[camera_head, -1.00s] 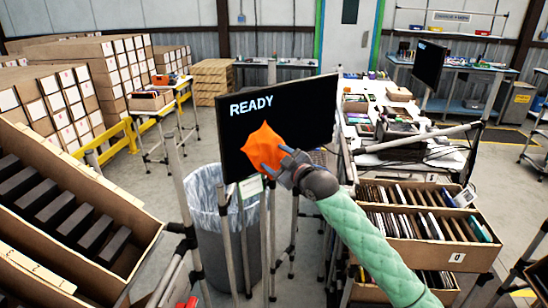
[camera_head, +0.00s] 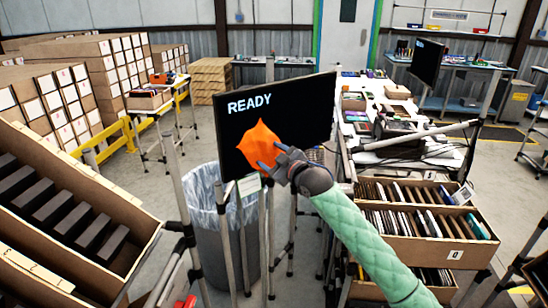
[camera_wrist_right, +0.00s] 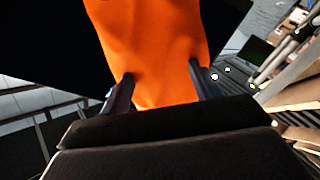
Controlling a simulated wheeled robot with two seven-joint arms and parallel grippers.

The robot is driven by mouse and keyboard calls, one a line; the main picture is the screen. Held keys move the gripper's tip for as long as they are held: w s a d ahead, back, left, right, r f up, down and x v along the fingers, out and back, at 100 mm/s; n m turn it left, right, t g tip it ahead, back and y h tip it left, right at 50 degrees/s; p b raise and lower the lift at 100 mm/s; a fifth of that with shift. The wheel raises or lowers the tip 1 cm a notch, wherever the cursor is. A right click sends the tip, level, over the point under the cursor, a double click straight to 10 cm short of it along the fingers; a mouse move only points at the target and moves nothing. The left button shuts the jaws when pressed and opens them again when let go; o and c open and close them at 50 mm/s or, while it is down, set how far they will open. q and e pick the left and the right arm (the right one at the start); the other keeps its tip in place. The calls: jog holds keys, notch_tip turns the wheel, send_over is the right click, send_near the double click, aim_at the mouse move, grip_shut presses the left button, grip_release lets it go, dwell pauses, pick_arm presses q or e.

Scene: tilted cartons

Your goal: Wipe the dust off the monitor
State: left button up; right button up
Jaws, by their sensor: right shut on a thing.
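The monitor (camera_head: 300,105) is a black screen with the word READY in its upper left part, standing in the middle of the head view. My right gripper (camera_head: 270,163) is shut on an orange cloth (camera_head: 260,141) in front of the screen's lower middle. In the wrist view the cloth (camera_wrist_right: 155,50) is pinched between the two fingers (camera_wrist_right: 163,90). The cloth overlaps the screen in the head view; I cannot tell if it presses on it. It hides part of the screen. No dust can be made out. My left gripper is out of view.
A grey bin (camera_head: 222,240) with a clear liner stands below the monitor. A tilted carton (camera_head: 60,215) with dark boxes is at left. Cartons of thin items (camera_head: 425,220) stand at right, near a cluttered white table (camera_head: 355,127). Metal posts surround the monitor.

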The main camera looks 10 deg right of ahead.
jog(key=shift+w+a+f, duration=0.2)
jog(key=shift+w+a, duration=0.15)
jog(key=shift+w, duration=0.2)
jog(key=shift+w+a+f, duration=0.15)
jog(key=shift+w+a, duration=0.2)
jog(key=shift+w, duration=0.2)
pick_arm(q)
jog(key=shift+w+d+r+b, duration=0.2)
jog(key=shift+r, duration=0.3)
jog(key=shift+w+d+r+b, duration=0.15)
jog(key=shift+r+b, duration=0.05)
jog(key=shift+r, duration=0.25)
pick_arm(e)
jog(key=shift+f+x, duration=0.15)
jog(key=shift+x, duration=0.65)
jog(key=shift+f+x, duration=0.15)
jog(key=shift+x, duration=0.6)
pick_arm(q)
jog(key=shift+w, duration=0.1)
pick_arm(e)
jog(key=shift+w+a, duration=0.35)
jog(key=shift+w, duration=0.25)
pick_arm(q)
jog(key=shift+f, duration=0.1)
pick_arm(e)
jog(key=shift+w+a, duration=0.2)
jog(key=shift+w, duration=0.1)
jog(key=shift+d, duration=0.1)
